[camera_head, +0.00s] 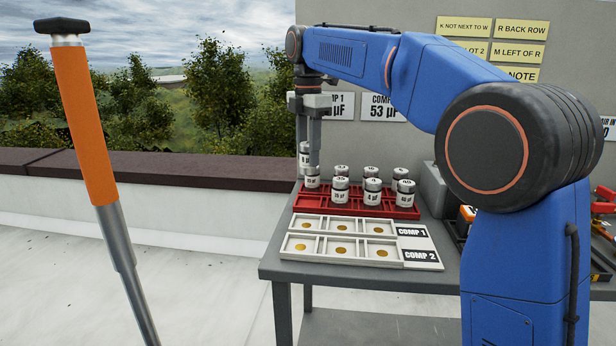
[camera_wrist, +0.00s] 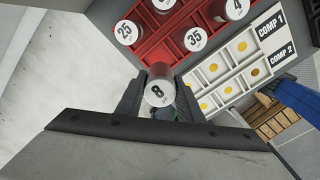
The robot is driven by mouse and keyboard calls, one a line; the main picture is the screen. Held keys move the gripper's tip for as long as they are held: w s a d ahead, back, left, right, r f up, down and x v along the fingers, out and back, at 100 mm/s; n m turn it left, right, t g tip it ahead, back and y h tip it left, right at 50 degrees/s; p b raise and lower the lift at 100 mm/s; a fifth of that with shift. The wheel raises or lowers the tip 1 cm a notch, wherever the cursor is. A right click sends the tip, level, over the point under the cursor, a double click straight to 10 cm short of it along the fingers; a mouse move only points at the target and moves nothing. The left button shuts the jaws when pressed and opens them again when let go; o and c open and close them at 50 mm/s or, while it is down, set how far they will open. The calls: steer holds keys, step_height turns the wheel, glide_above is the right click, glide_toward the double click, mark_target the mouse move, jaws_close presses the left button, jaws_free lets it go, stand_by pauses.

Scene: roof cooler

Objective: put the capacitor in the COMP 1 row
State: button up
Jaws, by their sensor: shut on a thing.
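My gripper (camera_head: 309,158) is shut on a capacitor. In the wrist view, this white and silver capacitor (camera_wrist: 158,91), marked 8, sits between the gripper's two fingers. In the head view two white capacitors show close at the fingertips, partly overlapping; I cannot tell clearly which is held. The pale tray (camera_head: 413,255) lies in front of the red rack. Its back row, labelled COMP 1 (camera_head: 411,232), and front row, labelled COMP 2 (camera_head: 419,254), show empty pockets with gold discs. My gripper is behind and left of this tray, over the rack's left end.
The red rack (camera_head: 390,210) holds several capacitors, including 35 (camera_wrist: 195,38) and 23 (camera_wrist: 127,32). A grey panel (camera_head: 390,55) with signs stands behind the table (camera_head: 345,279). An orange post (camera_head: 85,125) stands at left. My arm covers the right side.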

steer(key=s+a, duration=0.1)
steer(key=s, duration=0.9)
steer(key=shift+n, duration=0.4)
steer(key=shift+s+f, duration=0.15)
steer(key=shift+f, duration=2.15)
steer(key=shift+s+f, duration=0.1)
steer(key=shift+f, duration=2.2)
steer(key=shift+f, duration=0.15)
steer(key=o, duration=1.1)
step_height(320, 180, up, 12)
steer(key=shift+r, duration=0.2)
steer(key=shift+s, duration=0.1)
